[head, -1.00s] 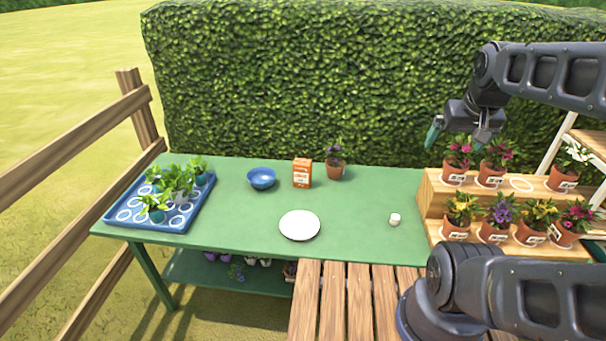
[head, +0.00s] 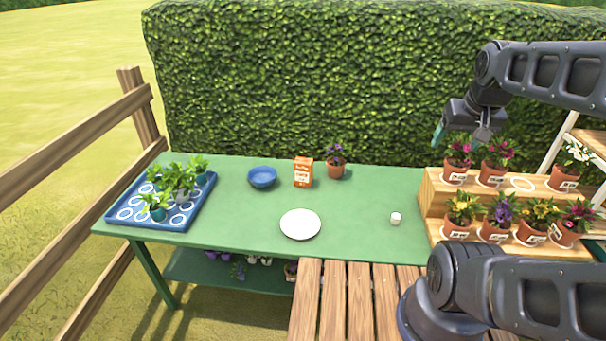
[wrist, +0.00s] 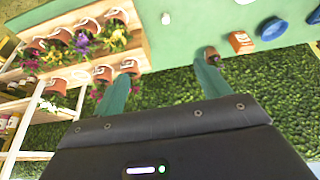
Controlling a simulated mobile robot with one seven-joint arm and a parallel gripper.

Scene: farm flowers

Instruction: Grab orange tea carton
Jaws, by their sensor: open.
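The orange tea carton (head: 303,172) stands upright on the green table, between the blue bowl and a potted flower. It also shows in the wrist view (wrist: 241,42) near the upper right. My gripper (head: 458,140) is raised at the right in the head view, above the stepped flower stand and far to the right of the carton. In the wrist view its two green fingers (wrist: 160,85) are spread apart with nothing held between them.
A blue bowl (head: 262,177) is left of the carton and a potted purple flower (head: 335,163) close on its right. A white plate (head: 300,224) lies in front. A small white cup (head: 395,218), a blue plant tray (head: 128,215) and a wooden flower stand (head: 432,200) are also there.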

